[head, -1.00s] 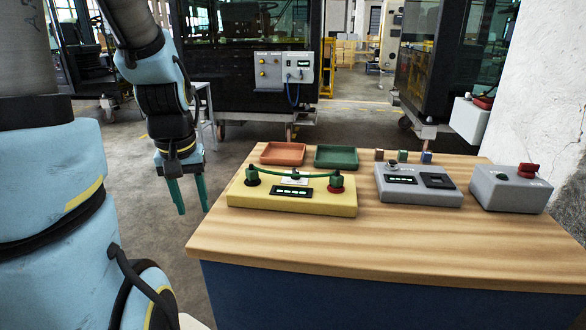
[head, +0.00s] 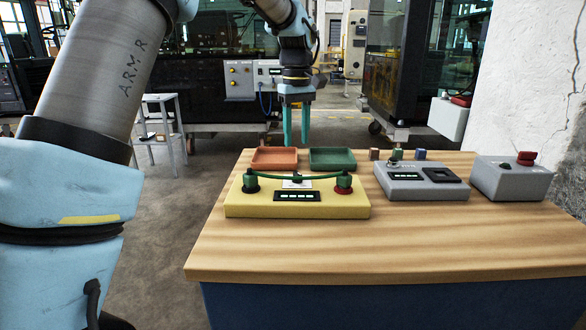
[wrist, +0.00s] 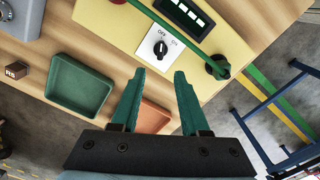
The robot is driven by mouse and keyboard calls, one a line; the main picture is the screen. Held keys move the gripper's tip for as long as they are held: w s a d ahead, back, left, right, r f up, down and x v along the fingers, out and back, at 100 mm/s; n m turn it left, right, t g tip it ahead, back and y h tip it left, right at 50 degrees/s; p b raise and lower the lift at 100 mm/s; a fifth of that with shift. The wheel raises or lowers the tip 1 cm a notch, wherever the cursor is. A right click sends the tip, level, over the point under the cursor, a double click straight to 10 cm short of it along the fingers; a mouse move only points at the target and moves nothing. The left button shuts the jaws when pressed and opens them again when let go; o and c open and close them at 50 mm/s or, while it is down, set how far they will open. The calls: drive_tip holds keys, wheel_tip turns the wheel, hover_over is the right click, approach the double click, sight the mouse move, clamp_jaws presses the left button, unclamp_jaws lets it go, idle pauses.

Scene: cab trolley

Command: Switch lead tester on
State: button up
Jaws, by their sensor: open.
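The lead tester is a yellow box (head: 235,208) on the wooden bench. A green lead (head: 272,178) arcs over it between a black terminal and a red terminal, and its display shows several lit green bars. In the wrist view, a black rotary switch (wrist: 160,48) sits on a white plate marked OFF and ON on the yellow box (wrist: 105,22). I cannot tell for sure which mark its pointer faces. My gripper (head: 297,144) is open and empty, pointing down, beyond the tester and above the far side of the bench. Its green fingers (wrist: 155,75) show apart, below the switch in the wrist view.
An orange tray (head: 274,166) and a green tray (head: 332,166) lie behind the tester. A grey device (head: 420,193) and a grey box with a red button (head: 510,185) stand to the right. Small cubes (head: 374,154) sit behind them. The bench front (head: 390,255) is clear.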

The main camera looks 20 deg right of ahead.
sight(296, 171)
wheel_tip(296, 171, down, 9)
drive_tip(key=shift+p, duration=0.45)
clamp_jaws()
idle(0.5)
